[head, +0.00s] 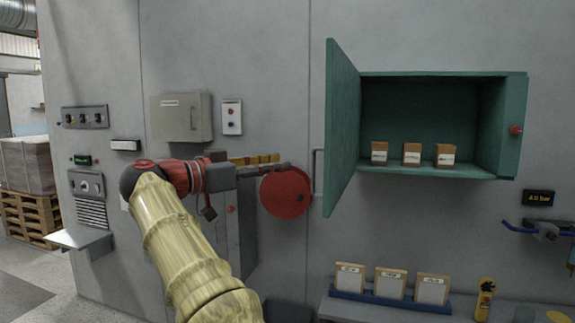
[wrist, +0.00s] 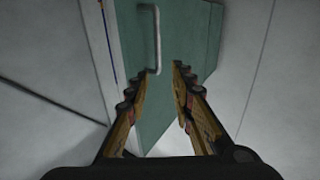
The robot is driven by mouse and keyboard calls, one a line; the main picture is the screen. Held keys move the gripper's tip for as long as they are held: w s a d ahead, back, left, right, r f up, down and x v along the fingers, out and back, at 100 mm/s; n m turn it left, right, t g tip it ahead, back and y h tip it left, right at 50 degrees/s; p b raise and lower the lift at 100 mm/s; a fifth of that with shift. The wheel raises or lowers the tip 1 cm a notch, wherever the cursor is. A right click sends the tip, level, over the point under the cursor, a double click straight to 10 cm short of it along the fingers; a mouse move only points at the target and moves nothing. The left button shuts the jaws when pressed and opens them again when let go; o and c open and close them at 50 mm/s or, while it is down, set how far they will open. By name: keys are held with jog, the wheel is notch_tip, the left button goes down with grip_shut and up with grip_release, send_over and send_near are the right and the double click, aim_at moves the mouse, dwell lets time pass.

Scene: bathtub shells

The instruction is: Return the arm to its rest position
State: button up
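My arm reaches up from the bottom of the head view, with a yellow sleeve and a red and black wrist. My gripper (head: 276,169) points right, in front of or beside a red disc. In the wrist view, the two fingers of my gripper (wrist: 157,74) stand apart with nothing held between them. The green cabinet door (head: 342,125) stands swung open to the left of its cabinet. The door (wrist: 186,38) and its pale handle (wrist: 156,38) also show beyond the fingertips in the wrist view. I cannot tell the exact gap.
The open green cabinet (head: 425,92) holds three small brown boxes. Below, a shelf (head: 400,315) carries a blue rack (head: 390,300) with three cards and a yellow device (head: 485,298). A grey box (head: 180,118) and control panels are on the wall. The red disc (head: 285,192) is close to my gripper.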

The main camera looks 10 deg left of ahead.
jog(key=shift+s+a, duration=0.15)
jog(key=shift+s, duration=0.05)
